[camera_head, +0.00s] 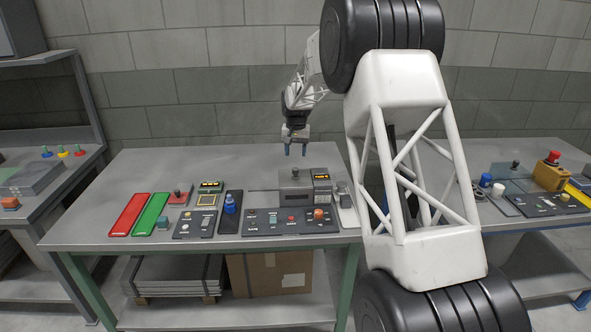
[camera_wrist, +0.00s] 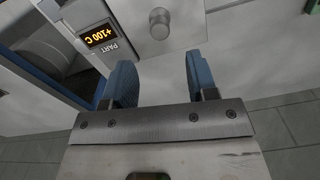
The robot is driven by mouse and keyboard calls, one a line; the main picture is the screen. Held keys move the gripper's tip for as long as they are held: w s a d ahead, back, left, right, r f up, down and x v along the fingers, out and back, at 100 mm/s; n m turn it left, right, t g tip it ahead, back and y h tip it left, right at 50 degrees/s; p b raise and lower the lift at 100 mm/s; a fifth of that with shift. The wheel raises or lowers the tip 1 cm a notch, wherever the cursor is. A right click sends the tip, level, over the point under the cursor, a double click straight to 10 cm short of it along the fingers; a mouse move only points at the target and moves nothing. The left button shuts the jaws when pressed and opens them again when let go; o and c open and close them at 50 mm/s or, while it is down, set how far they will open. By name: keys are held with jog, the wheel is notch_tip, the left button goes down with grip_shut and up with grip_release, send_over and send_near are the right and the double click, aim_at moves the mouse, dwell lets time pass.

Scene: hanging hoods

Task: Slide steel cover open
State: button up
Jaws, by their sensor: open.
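The steel cover (camera_head: 297,184) is a grey plate with a small round knob (camera_head: 295,172) on the grey station towards the right of the middle table. In the wrist view, the cover (camera_wrist: 175,42) fills the upper middle, with its knob (camera_wrist: 159,22) near the top edge. My gripper (camera_head: 295,151) is open and empty, with its blue fingers pointing down above and behind the knob. In the wrist view, my gripper (camera_wrist: 158,68) has its fingers spread apart, with the knob beyond the tips and not between them. What lies under the cover is hidden.
A display (camera_head: 321,177) stands just right of the cover; it reads +100 C in the wrist view (camera_wrist: 101,36). A button panel (camera_head: 262,228) lies in front. A blue knob (camera_head: 229,204) and red and green trays (camera_head: 127,215) lie left. The table's back left is clear.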

aim_at(295, 169)
jog(key=shift+f, duration=0.1)
jog(key=shift+f, duration=3.85)
jog(key=shift+a, duration=0.1)
grip_shut()
